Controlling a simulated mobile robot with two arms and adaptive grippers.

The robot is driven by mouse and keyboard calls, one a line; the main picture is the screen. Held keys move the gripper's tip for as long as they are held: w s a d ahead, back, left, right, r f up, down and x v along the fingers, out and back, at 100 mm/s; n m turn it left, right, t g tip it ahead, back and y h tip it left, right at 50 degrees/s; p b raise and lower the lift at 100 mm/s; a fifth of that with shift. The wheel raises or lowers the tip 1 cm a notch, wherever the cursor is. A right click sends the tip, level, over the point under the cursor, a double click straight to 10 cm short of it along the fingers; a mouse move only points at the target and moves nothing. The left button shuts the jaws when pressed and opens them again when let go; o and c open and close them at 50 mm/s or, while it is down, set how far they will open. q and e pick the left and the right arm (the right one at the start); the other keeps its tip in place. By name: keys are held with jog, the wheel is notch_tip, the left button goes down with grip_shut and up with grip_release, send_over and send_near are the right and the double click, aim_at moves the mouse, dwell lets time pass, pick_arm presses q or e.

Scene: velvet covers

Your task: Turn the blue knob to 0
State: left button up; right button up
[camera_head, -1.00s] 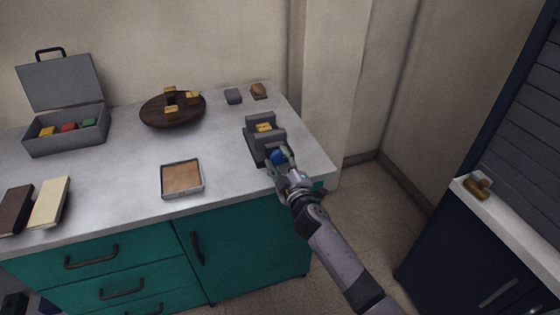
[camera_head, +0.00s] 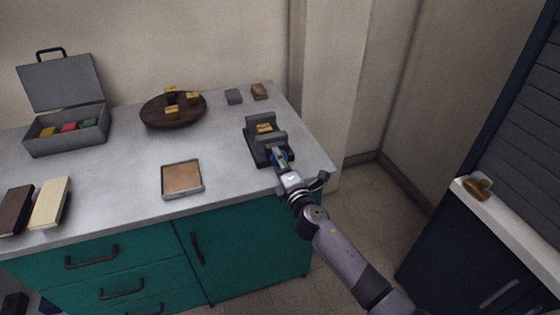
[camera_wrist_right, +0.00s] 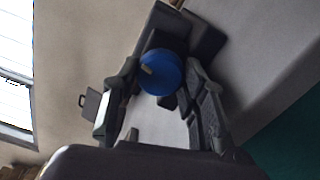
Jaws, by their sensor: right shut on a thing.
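The blue knob (camera_wrist_right: 160,72) is a round disc with a pale mark left of its middle in the right wrist view. It sits on the front of a dark grey vise-like device (camera_head: 256,148), which has a small yellow block (camera_head: 264,128) between its upright jaws. In the head view only a bit of the knob (camera_head: 279,157) shows. My right gripper (camera_head: 280,160) is shut on the knob, with one finger on each side of it, as the right wrist view (camera_wrist_right: 160,95) shows. No 0 mark or scale is legible. My left gripper cannot be made out.
The device stands near the counter's (camera_head: 120,180) right edge. A square tray (camera_head: 182,195), a round wooden board (camera_head: 150,115) with yellow blocks, an open grey case (camera_head: 62,135) and two books (camera_head: 50,203) lie to the left.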

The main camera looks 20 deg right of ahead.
jog(key=shift+f+n, duration=0.1)
jog(key=shift+n, duration=0.5)
jog(key=o, duration=1.2)
jog(key=shift+f, duration=0.1)
